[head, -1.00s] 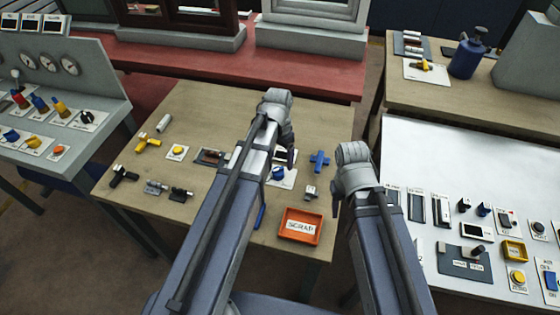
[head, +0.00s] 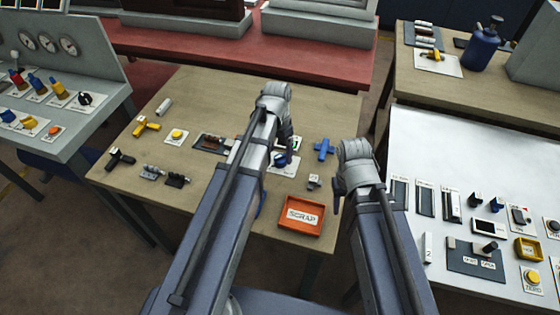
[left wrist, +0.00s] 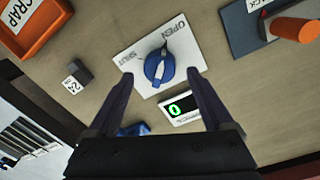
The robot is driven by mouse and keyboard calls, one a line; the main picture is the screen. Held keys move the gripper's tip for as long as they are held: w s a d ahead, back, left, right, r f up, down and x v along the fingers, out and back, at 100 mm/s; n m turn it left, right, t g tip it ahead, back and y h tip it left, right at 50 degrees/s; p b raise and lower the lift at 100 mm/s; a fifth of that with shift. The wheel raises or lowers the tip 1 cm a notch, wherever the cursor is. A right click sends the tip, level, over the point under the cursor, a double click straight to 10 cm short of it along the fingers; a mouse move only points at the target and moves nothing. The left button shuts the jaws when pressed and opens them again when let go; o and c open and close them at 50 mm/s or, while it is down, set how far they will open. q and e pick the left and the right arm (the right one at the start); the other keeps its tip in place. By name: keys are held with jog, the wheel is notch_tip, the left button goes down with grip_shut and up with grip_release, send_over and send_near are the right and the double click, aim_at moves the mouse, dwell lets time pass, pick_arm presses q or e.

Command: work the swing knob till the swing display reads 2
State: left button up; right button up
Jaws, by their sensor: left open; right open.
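The blue knob (left wrist: 159,68) sits on a white plate (left wrist: 128,57) marked OPEN and SHUT. Beside it a small display (left wrist: 178,108) reads a green 0; its label is too small to read. The knob also shows in the head view (head: 281,161), partly behind my left arm. My left gripper (left wrist: 160,73) is open, its fingertips on either side of the knob in the left wrist view; whether they touch it I cannot tell. My right gripper (head: 337,196) is open, right of the orange scrap tray, its fingers mostly hidden by its own wrist.
The orange scrap tray (head: 279,218) stands at the table's front right. A grey block with a number tag (left wrist: 77,76) is near it. A blue cross-shaped piece (head: 324,149) lies right of the knob. A dark plate with an orange cylinder (left wrist: 297,29) is nearby. White (head: 440,140) and grey panels (head: 95,95) flank the table.

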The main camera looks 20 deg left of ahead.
aim_at(280, 160)
pick_arm(q)
notch_tip(280, 160, down, 2)
jog(key=shift+f+b, duration=0.15)
jog(key=shift+b, duration=0.5)
grip_shut()
